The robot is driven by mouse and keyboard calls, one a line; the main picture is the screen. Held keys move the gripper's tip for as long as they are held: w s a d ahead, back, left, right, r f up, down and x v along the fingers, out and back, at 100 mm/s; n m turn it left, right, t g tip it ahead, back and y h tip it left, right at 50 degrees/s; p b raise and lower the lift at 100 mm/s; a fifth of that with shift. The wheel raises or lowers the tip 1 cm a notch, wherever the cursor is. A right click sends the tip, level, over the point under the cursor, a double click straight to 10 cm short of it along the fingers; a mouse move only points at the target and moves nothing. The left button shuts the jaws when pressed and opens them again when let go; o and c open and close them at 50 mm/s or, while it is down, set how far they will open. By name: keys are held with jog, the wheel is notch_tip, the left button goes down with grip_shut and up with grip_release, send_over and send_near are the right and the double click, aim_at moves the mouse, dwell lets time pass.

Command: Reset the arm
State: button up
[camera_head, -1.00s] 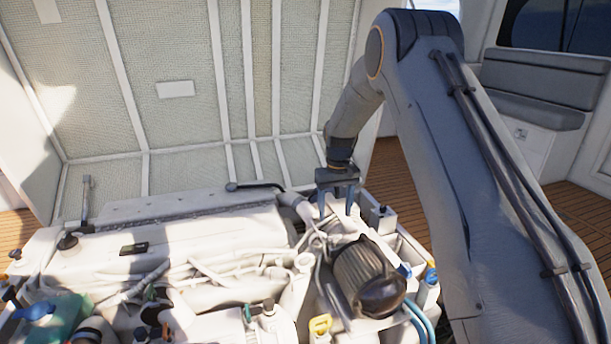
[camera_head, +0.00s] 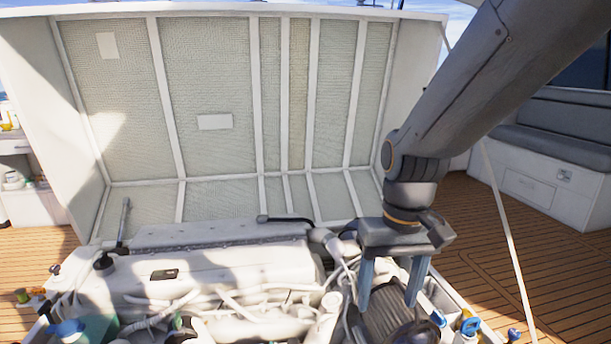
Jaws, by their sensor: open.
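My arm comes in from the upper right of the head view and bends down at its wrist. My gripper (camera_head: 388,298) points downward at the right part of the engine. Its two blue-grey fingers are spread apart, with nothing seen held between them. The fingers overlap the dark ribbed cylinder (camera_head: 385,322) in the picture; I cannot tell how far above it they are. The white engine (camera_head: 210,270) fills the bottom middle of the view, with pipes and hoses on it.
The raised engine hatch (camera_head: 220,95) stands open behind the engine. A thin pale strut (camera_head: 508,235) slants down at the right. A grey cushioned bench (camera_head: 560,130) stands at the right. Wooden deck (camera_head: 460,215) is clear beside it. A blue-capped container (camera_head: 470,328) sits at the lower right.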

jog(key=s+p, duration=0.1)
jog(key=s, duration=0.7)
jog(key=d+r+m+p, duration=0.1)
jog(key=d+r+p, duration=0.3)
jog(key=p, duration=0.7)
jog(key=shift+s+d+r, duration=0.35)
jog(key=shift+r, duration=0.5)
